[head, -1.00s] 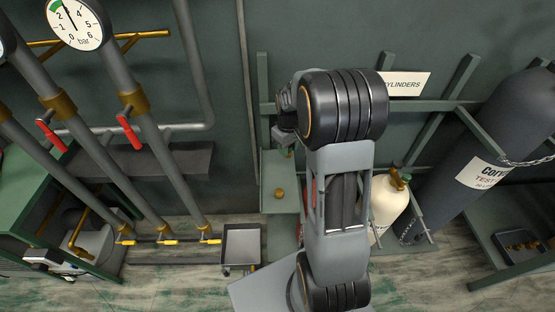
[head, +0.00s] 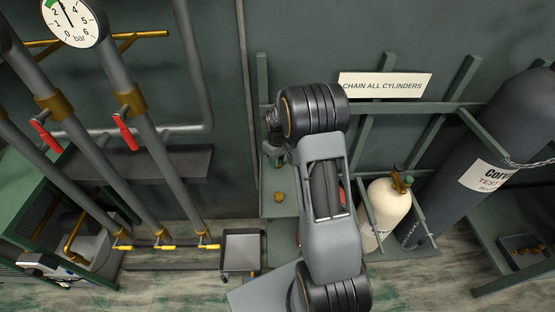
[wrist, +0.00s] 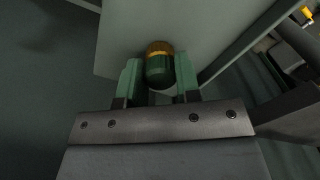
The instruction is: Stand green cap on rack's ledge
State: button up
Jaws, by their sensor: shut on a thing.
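My gripper (wrist: 158,82) is shut on the green cap (wrist: 160,72), a short dark-green cylinder between two pale green fingers in the wrist view. A brass-coloured part (wrist: 159,47) shows at its far end; I cannot tell whether it belongs to the cap. The rack's ledge (head: 281,211) is a flat green shelf left of my arm in the head view. My gripper shows there (head: 277,155), over the ledge's back part. The cap is too hidden to make out in that view. The ledge also shows as a pale panel in the wrist view (wrist: 116,52), beyond the fingers.
A small brass piece (head: 279,197) stands on the ledge. A cream cylinder (head: 385,212) with a brass valve and a dark chained cylinder (head: 480,150) stand to the right. A grey tray (head: 241,250) is at lower left. Rack bars (head: 365,150) rise behind my arm.

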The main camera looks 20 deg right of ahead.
jog(key=shift+f, duration=0.2)
jog(key=o, duration=0.9)
jog(key=shift+r, duration=0.1)
notch_tip(320, 180, up, 12)
jog(key=p, duration=0.2)
jog(key=s+a+r+m+t, duration=0.1)
jog(key=s+a+r, duration=0.1)
jog(key=s, duration=0.5)
jog(key=s+a+r+m+t, duration=0.1)
jog(key=s+a+r, duration=0.2)
jog(key=s+a, duration=0.2)
jog(key=s+a+r+m+t, duration=0.1)
jog(key=s+a+r, duration=0.1)
jog(key=s, duration=0.7)
jog(key=shift+a+r, duration=0.25)
jog(key=shift+a, duration=0.55)
